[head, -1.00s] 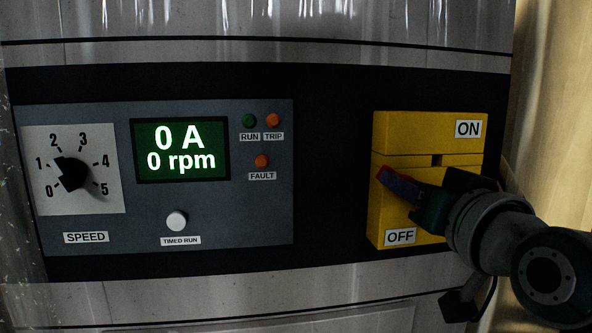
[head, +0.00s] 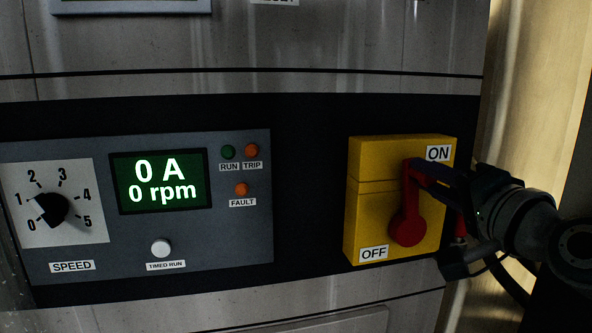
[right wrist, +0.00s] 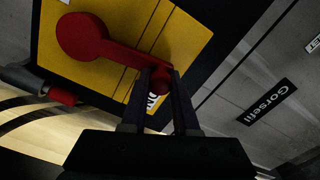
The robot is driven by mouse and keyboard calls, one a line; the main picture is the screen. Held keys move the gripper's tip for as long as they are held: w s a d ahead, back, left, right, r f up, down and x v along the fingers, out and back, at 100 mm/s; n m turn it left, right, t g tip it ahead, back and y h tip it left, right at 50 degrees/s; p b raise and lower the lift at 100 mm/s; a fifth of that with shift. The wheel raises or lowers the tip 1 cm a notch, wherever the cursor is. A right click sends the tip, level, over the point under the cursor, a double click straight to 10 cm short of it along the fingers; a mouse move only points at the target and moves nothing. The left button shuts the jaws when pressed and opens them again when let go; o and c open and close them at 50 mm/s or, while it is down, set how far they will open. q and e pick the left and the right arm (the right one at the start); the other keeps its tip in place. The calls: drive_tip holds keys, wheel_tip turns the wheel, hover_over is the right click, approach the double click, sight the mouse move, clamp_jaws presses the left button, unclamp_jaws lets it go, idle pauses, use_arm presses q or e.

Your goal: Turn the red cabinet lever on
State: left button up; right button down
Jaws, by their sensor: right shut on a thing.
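The red cabinet lever (head: 407,212) sits on a yellow switch box (head: 367,205) with an ON label at its upper right and an OFF label at its lower left. The lever points up from its round hub, with its tip beside the ON label. My right gripper (head: 418,168) comes in from the right and is shut on the lever's upper end. In the right wrist view the lever (right wrist: 85,38) runs from its round hub to between my two dark fingers (right wrist: 160,80), which partly cover the ON label. My left gripper is not in view.
Left of the switch box is a grey control panel (head: 255,215) with a speed knob (head: 50,209), a display (head: 160,180) reading 0 A and 0 rpm, indicator lamps and a timed run button (head: 160,247). A bare black strip separates panel and box.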

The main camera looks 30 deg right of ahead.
drive_tip(key=shift+s+d+m, duration=0.15)
drive_tip(key=shift+d+m, duration=0.55)
drive_tip(key=shift+m, duration=0.1)
drive_tip(key=c, duration=0.7)
unclamp_jaws()
drive_tip(key=shift+s, duration=0.1)
drive_tip(key=b+v, duration=0.2)
drive_tip(key=v, duration=0.7)
drive_tip(key=shift+s+a, duration=0.1)
drive_tip(key=shift+s, duration=0.25)
